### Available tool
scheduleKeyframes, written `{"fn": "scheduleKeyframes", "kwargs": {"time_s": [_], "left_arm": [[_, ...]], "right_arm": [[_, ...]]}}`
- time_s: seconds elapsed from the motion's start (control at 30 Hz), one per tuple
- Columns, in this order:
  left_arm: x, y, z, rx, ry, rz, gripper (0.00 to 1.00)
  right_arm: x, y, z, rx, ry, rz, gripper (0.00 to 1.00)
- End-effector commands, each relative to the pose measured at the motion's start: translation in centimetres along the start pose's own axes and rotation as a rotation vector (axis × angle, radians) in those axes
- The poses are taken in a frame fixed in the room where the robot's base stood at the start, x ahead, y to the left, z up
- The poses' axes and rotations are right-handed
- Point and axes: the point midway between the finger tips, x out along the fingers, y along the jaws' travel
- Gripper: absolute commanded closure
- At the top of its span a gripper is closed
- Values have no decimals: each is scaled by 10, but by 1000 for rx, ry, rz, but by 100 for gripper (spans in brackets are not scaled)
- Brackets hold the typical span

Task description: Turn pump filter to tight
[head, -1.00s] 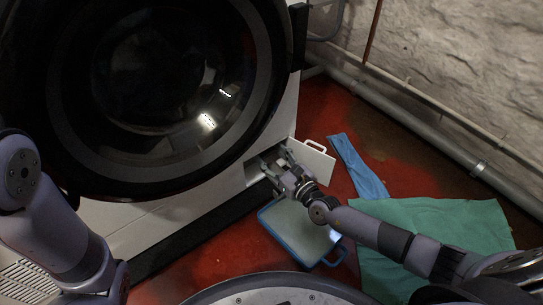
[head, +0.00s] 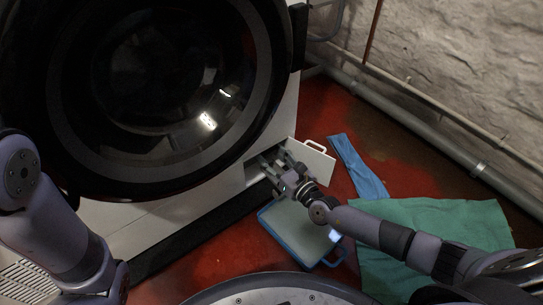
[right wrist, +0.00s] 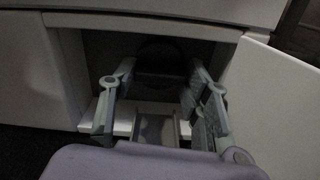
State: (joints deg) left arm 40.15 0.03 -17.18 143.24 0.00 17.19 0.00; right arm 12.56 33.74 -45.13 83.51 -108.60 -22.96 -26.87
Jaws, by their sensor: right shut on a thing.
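The washing machine's filter opening (right wrist: 98,45) is a dark recess at the machine's lower right corner, with its white flap (head: 316,162) open to the right. In the right wrist view the pump filter (right wrist: 160,57) is a dark round shape at the back of the recess. My right gripper (head: 271,163) reaches into the opening. In the right wrist view its fingers (right wrist: 162,68) stand on both sides of the filter and are shut on it. The filter's face is too dark to tell its turn angle. My left gripper is out of view; only left arm links show.
A shallow blue-rimmed tray (head: 269,226) lies on the red floor below my right gripper. A blue cloth (head: 357,166) and a green cloth (head: 465,225) lie to the right. A pipe (head: 440,122) runs along the stone wall. The round door (head: 262,95) is above.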

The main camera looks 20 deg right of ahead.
Motion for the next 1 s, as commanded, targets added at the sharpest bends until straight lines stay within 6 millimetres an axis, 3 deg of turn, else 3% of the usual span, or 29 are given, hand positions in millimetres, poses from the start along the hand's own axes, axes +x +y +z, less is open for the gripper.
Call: {"fn": "scheduleKeyframes", "kwargs": {"time_s": [0.17, 0.53, 1.0], "left_arm": [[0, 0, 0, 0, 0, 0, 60], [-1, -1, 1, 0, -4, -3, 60], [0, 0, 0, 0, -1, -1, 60]], "right_arm": [[0, 0, 0, 3, 0, 0, 48], [-7, 0, -1, 1, 2, 0, 48], [-96, 0, -1, 2, 4, 1, 48]]}}
